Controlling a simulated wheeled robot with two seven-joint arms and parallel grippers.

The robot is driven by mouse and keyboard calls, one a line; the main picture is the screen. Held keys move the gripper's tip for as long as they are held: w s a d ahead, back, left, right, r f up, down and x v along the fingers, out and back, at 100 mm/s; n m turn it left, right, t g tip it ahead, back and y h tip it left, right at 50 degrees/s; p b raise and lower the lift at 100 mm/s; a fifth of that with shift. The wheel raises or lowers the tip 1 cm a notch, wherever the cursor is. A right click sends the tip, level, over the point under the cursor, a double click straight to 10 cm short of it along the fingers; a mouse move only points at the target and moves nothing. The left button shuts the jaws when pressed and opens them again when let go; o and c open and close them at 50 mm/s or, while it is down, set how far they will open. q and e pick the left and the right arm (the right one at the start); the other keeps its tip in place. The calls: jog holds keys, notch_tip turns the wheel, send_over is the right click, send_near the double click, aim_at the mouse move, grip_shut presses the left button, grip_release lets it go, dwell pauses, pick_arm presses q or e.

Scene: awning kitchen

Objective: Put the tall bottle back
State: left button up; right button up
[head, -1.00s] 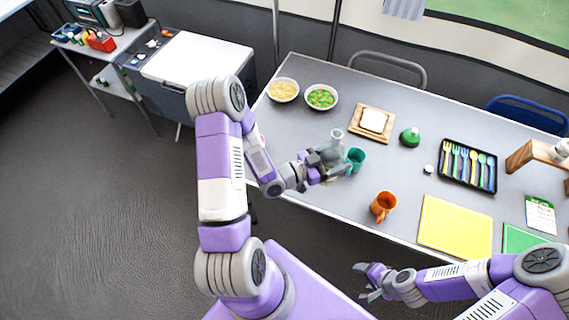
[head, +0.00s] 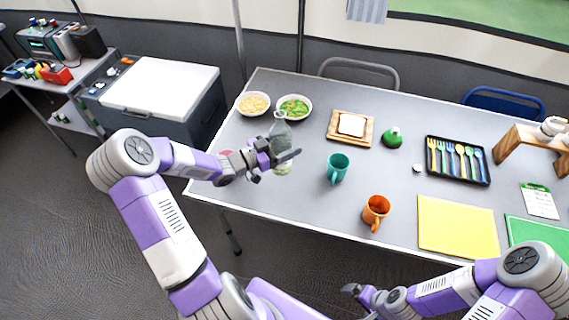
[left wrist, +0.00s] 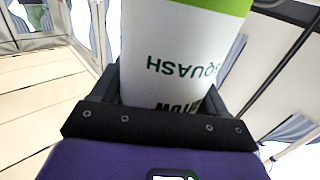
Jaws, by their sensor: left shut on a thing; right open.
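The tall bottle (head: 280,129) is clear at the top and stands upright in my left gripper (head: 280,157), above the left part of the table. In the left wrist view the bottle's white label (left wrist: 180,55) with the word SQUASH and a green band fills the space between the fingers. The fingers are shut around its body. I cannot tell whether its base touches the table. My right gripper (head: 357,295) is open and empty, low in front of the table's near edge.
The table (head: 235,190) holds a bowl of yellow food (head: 253,103), a bowl of green food (head: 294,107), a bread board (head: 336,138), a teal mug (head: 338,168), an orange mug (head: 375,210), a cutlery tray (head: 458,160) and a yellow mat (head: 457,227). A white-topped cooler (head: 160,86) stands left.

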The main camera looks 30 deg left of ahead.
pick_arm(q)
jog(key=shift+f+b, duration=0.85)
jog(key=shift+f, duration=1.85)
jog(key=shift+f, duration=0.1)
jog(key=o, duration=1.2)
jog(key=shift+p+v, duration=1.5)
jog(key=shift+v, duration=4.55)
